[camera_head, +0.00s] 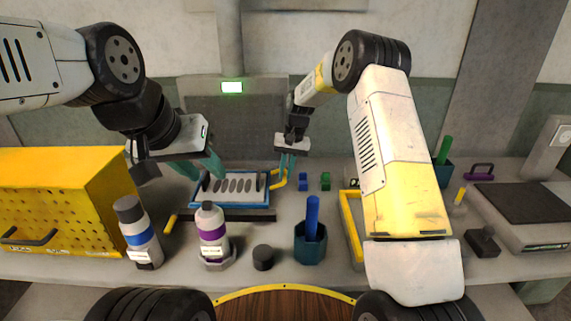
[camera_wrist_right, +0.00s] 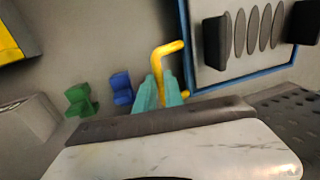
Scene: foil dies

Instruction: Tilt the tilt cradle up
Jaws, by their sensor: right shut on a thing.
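The tilt cradle (camera_head: 232,206) is a blue-edged tray with a pale plate and a row of dark oval slots, at the centre left of the bench. It also shows in the right wrist view (camera_wrist_right: 222,78). It looks about level, though a small tilt is hard to judge. A bent yellow handle (camera_wrist_right: 168,49) stands at its right side. My right gripper (camera_head: 287,166) is shut on this handle, with its teal fingers (camera_wrist_right: 159,93) around the lower part. My left gripper (camera_head: 200,168) is open and empty, above the cradle's left end, with its fingers spread.
A yellow perforated box (camera_head: 105,190) stands at the left. Two bottles (camera_head: 137,232) (camera_head: 211,232), a black puck (camera_head: 263,257) and a teal cup (camera_head: 310,246) with a blue stick stand in front.

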